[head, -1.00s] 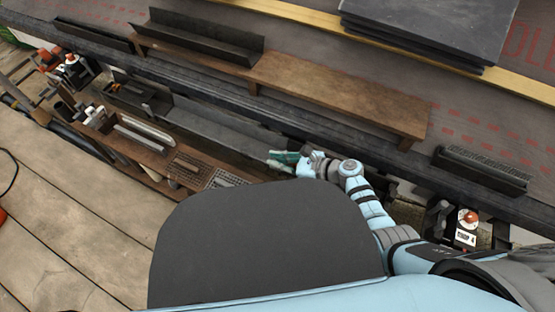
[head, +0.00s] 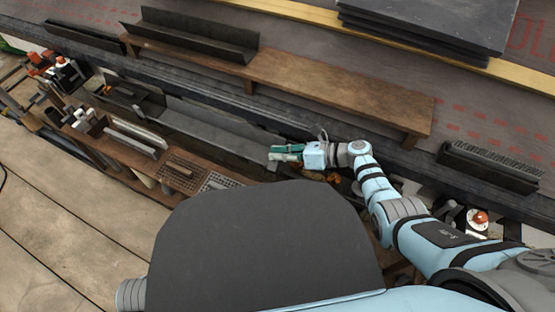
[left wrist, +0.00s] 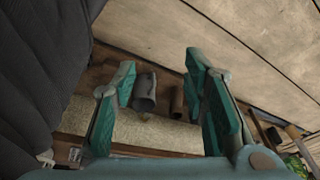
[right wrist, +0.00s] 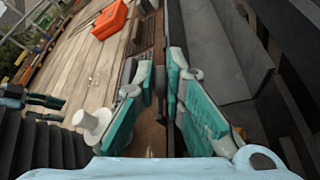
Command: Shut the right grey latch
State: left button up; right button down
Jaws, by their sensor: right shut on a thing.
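My right gripper (head: 276,154) is at the front side of the long grey gutter (head: 215,134), beside the brown rack (head: 118,154). In the right wrist view its teal fingers (right wrist: 160,66) are close together on a thin dark piece between the rack and the gutter. The fingers hide most of that piece, and I cannot tell whether it is the right grey latch. I cannot make out the latch clearly in any view. My left gripper (left wrist: 160,64) is open and empty in the left wrist view, its fingers wide apart. It does not show in the head view.
A brown plank (head: 330,85) runs along the roof above the gutter. Dark slates (head: 425,22) are stacked at the upper right. A black ridged strip (head: 490,166) lies at right. An orange-capped device (head: 478,218) is below it. The wooden deck (head: 60,230) is clear.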

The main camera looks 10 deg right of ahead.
jog(key=shift+w+d+f+m+y, duration=0.2)
jog(key=shift+m+y, duration=0.1)
jog(key=shift+m, duration=0.2)
jog(key=c, duration=1.7)
grip_release()
jog(key=shift+o, duration=0.2)
jog(key=v, duration=1.2)
jog(key=shift+w+r, duration=0.15)
